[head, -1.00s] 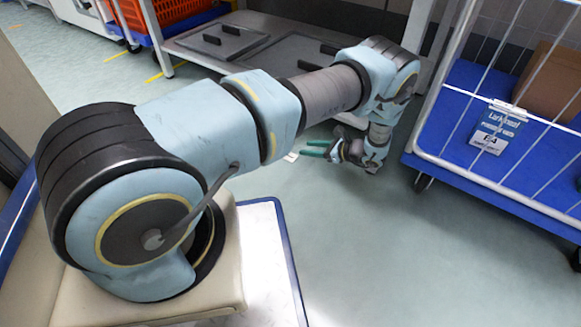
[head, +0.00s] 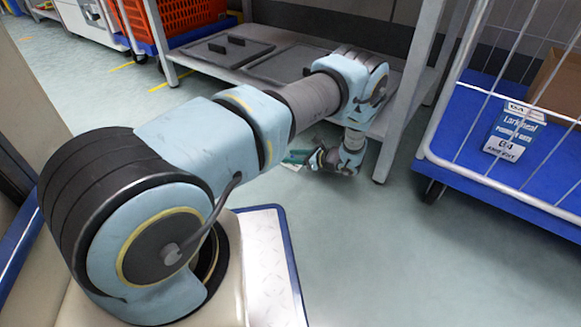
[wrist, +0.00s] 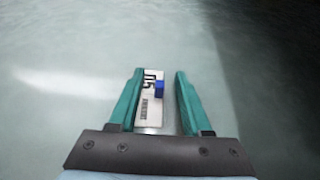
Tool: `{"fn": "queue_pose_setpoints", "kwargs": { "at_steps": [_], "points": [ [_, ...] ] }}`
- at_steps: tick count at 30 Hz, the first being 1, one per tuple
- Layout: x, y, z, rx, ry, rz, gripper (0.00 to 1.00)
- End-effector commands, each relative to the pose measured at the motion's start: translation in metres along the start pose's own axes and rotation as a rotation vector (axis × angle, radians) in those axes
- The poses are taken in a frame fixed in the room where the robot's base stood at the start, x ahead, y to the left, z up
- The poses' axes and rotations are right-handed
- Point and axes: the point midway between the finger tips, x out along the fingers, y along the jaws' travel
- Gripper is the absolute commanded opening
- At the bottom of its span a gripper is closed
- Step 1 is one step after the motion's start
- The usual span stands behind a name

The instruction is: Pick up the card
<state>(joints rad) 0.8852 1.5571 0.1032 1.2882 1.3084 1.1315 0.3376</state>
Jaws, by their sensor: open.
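The card (wrist: 152,105) is a small white piece with black print and a blue block on its right side. In the wrist view it lies on the floor between the two green fingers of my gripper (wrist: 159,72), closer to the left finger. I cannot tell whether that finger touches it. My gripper is open, with nothing clamped. In the head view my gripper (head: 298,157) is low over the floor in front of the shelf, and a sliver of the card (head: 290,166) shows beside it, mostly hidden.
A grey metal shelf (head: 385,150) stands just behind my gripper, its upright close to my wrist. A blue cage trolley (head: 465,125) with a white mesh side and a cardboard box is at the right. Orange totes (head: 185,15) stand at the back left. The floor in front is clear.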

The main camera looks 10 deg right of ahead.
Motion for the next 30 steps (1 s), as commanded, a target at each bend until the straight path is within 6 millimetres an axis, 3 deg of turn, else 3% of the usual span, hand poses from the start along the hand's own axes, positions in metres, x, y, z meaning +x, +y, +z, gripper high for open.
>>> {"fn": "queue_pose_setpoints", "kwargs": {
  "at_steps": [8,21,30],
  "points": [
    [0.0023,0.0001,0.0006,0.0,0.0,0.0,0.48],
    [0.0023,0.0003,0.0005,0.0,0.0,0.0,0.0],
    [0.0023,0.0003,0.0005,0.0,0.0,0.0,0.0]
  ]
}}
